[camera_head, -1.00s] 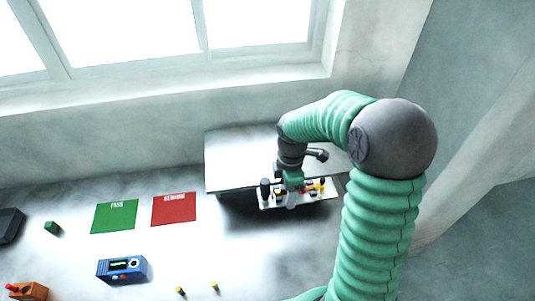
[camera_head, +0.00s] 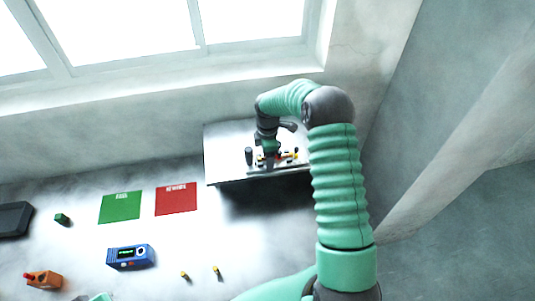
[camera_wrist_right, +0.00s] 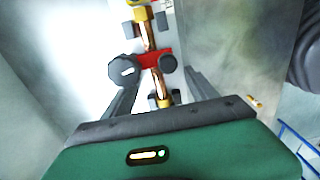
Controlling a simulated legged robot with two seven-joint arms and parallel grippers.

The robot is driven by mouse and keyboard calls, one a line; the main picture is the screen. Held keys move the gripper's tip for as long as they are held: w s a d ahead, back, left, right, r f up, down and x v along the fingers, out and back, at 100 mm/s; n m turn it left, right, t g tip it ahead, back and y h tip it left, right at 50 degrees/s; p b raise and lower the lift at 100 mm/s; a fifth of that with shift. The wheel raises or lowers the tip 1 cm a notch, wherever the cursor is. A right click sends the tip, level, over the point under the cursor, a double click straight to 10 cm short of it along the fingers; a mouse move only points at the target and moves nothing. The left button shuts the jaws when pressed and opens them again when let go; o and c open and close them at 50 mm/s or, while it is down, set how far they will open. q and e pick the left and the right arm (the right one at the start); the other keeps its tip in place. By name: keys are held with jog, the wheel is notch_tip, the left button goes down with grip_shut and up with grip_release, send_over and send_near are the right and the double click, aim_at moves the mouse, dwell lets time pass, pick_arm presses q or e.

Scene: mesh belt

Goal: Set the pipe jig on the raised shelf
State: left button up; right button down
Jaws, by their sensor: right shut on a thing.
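The pipe jig (camera_head: 283,166) is a pale strip carrying copper, yellow, red and dark fittings. In the head view it is at the front part of the raised shelf (camera_head: 224,148), whose top is light grey with a dark front edge. I cannot tell whether the jig touches the shelf. My right gripper (camera_head: 268,155) is shut on the jig from above. In the right wrist view the jig's red clamp and copper pipe (camera_wrist_right: 151,60) show between the dark fingers (camera_wrist_right: 158,84). My left gripper is not in view.
A green mat (camera_head: 120,207) and a red mat (camera_head: 176,199) lie left of the shelf. A blue meter (camera_head: 130,257), an orange block (camera_head: 43,279), a small green block (camera_head: 62,219) and two small brass pieces (camera_head: 216,271) are nearer. A dark tray (camera_head: 14,219) is far left. Walls stand behind and right.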

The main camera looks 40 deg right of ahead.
jog(key=shift+w+d+f, duration=0.2)
jog(key=shift+d, duration=0.05)
jog(key=c, duration=0.6)
grip_release()
jog(key=o, duration=0.4)
jog(key=shift+s+a, duration=0.15)
jog(key=shift+c, duration=0.2)
jog(key=shift+a+r, duration=0.1)
jog(key=shift+a, duration=0.05)
